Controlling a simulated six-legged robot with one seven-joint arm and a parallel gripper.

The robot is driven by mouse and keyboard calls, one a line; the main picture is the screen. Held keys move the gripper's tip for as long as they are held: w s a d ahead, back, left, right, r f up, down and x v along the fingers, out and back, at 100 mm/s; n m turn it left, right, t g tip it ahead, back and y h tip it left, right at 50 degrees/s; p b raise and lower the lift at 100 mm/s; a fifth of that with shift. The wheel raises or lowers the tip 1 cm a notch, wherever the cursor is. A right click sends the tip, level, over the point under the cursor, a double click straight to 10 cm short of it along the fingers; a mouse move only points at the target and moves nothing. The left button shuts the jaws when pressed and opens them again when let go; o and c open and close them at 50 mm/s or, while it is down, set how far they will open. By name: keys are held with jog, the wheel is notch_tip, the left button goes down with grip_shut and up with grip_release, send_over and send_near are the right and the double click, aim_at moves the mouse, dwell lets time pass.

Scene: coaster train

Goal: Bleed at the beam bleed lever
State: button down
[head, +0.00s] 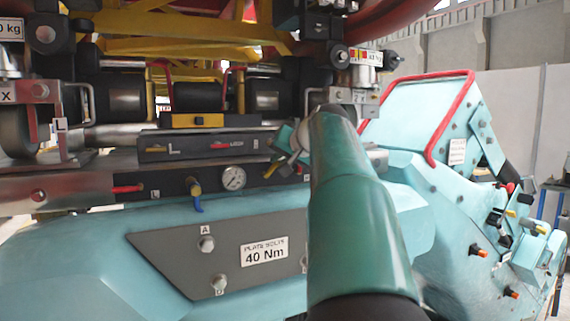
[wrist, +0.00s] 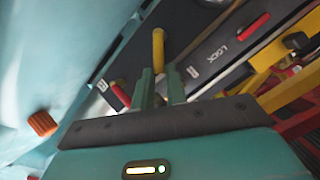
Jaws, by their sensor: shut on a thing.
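A yellow lever (wrist: 158,48) stands out from a dark panel in the wrist view. My gripper (wrist: 161,88) is shut on this yellow lever, with one green finger on either side of its lower part. The lever's lower end is hidden by the fingers. In the head view my green arm reaches to the dark panel (head: 200,147) and covers part of it. I cannot read a bleed label at the held lever.
A red lever (wrist: 253,27) sits beside the word LOCK, and another red lever (wrist: 120,94) is near my gripper. A pressure gauge (head: 233,177) and a blue-ended lever (head: 196,193) are on the lower panel. A grey 40 Nm plate (head: 180,255) lies below.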

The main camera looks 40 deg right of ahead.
jog(key=shift+w+a+r+n+g+h, duration=0.15)
jog(key=shift+a+r+n+g+h, duration=0.05)
jog(key=shift+a+n+h, duration=0.35)
jog(key=shift+w+a+r+n+g+h, duration=0.1)
jog(key=shift+a+r+n+g+h, duration=0.15)
jog(key=shift+n+h, duration=0.3)
jog(key=a+n+h, duration=0.2)
jog(key=n, duration=0.1)
jog(key=shift+w, duration=0.3)
jog(key=shift+h, duration=0.3)
jog(key=shift+f, duration=0.1)
jog(key=c, duration=1.4)
grip_release()
jog(key=shift+a, duration=0.1)
